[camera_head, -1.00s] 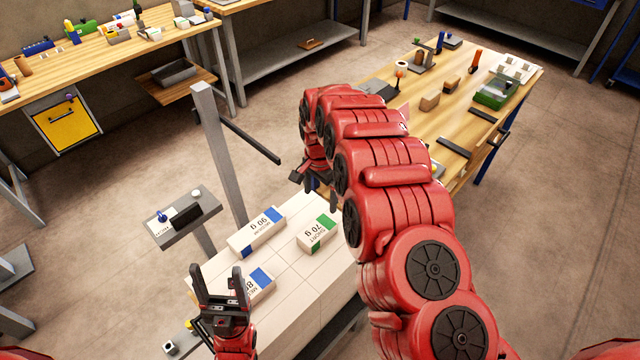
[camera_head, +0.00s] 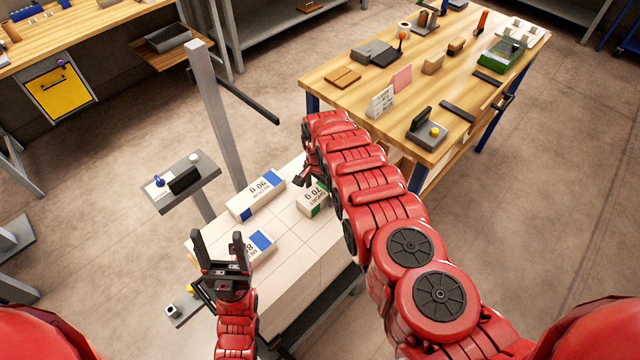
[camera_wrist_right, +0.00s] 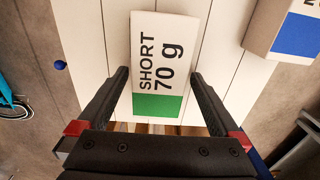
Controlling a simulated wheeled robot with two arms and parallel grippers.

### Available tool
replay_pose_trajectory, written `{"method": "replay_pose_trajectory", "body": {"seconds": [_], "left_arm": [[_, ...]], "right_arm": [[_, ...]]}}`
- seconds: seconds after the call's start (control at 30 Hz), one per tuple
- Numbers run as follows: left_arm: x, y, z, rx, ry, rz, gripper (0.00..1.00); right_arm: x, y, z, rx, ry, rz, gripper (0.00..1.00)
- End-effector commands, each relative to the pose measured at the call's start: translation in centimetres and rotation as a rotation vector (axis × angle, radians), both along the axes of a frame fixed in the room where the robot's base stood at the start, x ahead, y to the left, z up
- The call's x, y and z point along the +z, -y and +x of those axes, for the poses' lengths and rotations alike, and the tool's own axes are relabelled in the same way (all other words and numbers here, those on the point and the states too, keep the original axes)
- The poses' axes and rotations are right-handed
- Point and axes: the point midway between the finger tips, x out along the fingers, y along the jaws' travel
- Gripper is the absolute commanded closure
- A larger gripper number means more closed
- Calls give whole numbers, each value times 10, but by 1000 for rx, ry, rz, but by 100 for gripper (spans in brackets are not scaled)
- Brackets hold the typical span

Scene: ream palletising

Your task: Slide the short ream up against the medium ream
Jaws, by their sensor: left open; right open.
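The short ream (camera_head: 312,199), white with a green band, lies on the pale slatted pallet top (camera_head: 292,262), partly hidden by my right arm. In the right wrist view the short ream (camera_wrist_right: 158,64) lies between the open fingers of my right gripper (camera_wrist_right: 160,88), with a gap at each side. The medium ream (camera_head: 256,196), white with a blue band, lies to its left, apart from it; its blue end (camera_wrist_right: 297,35) shows at the upper right of the wrist view. My left gripper (camera_head: 220,250) is open and empty, in front of a third ream (camera_head: 258,243).
A grey post (camera_head: 216,120) and a small grey control shelf (camera_head: 183,183) stand left of the pallet. A wooden workbench (camera_head: 430,75) with several items stands behind and right. Bare slats lie between the short and medium reams.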

Motion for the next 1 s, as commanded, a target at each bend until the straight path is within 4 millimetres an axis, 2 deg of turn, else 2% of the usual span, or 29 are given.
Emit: {"method": "replay_pose_trajectory", "body": {"seconds": [0.1,0.43,0.47,1.0], "left_arm": [[1,0,0,0,0,0,33],[1,0,0,0,0,0,33],[1,0,0,0,0,0,33],[1,0,0,0,0,0,33]], "right_arm": [[-6,0,-2,1,-4,0,0],[-7,0,-2,0,-3,0,0],[-7,0,-2,0,-3,0,4],[-7,0,-1,0,-3,0,100]]}}
